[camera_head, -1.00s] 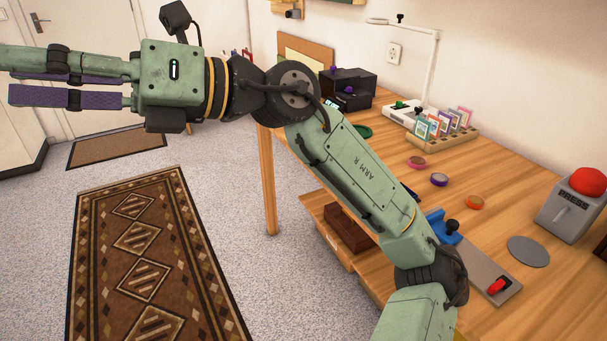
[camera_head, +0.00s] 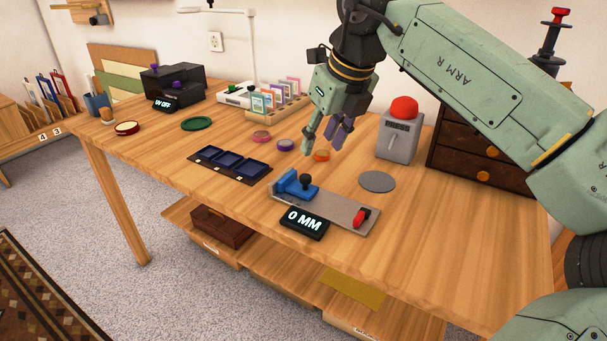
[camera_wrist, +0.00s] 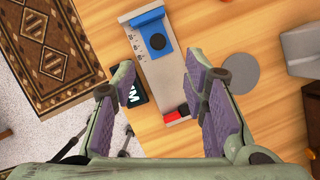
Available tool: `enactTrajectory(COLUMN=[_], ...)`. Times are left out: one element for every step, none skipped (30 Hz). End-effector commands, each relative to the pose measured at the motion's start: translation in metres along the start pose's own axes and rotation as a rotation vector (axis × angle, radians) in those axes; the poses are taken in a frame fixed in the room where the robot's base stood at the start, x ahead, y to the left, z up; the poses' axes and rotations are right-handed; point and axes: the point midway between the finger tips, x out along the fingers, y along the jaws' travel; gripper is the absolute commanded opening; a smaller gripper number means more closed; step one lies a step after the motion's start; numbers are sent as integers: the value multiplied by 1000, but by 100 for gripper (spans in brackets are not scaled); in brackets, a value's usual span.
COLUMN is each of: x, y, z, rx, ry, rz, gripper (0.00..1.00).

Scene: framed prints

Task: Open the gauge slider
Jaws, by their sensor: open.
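The gauge slider is a blue block with a black knob (camera_head: 305,181) at the left end of a grey rail plate (camera_head: 338,208) on the table. A red piece (camera_head: 361,217) sits at the rail's right end. A black display (camera_head: 304,223) in front reads 0 MM. My gripper (camera_head: 324,148) is open and empty, pointing down above the table behind the rail.
A grey box with a red PRESS button (camera_head: 404,107) stands behind to the right, by a dark drawer cabinet (camera_head: 470,150). A grey disc (camera_head: 377,181) lies close to the rail. A dark tray (camera_head: 230,164) and several coloured rings lie left and behind.

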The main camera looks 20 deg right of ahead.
Motion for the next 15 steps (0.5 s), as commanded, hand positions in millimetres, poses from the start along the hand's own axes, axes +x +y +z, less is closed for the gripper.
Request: enactTrajectory(x=[6,11,17,22,28,36,42,48,56,61,67,74,78,82,88], y=[1,1,2,2,2,2,3,3,3,3,3,3,4,4,3], z=[0,0,0,0,0,0,1,1,1,1,1,1,1,1,1], rx=[-1,-2,-3,-4,-4,-3,-4,-5,-5,-4,-4,-5,-5,-5,-4], ry=[1,2,2,1,1,2,0,1,1,-1,0,0,-1,-2,-1], rz=[3,4,5,5,6,7,8,7,7,8,8,8,8,8,8], gripper=[40,40,40,40,40,40,40,40,40,40,40,40,40,40,40])
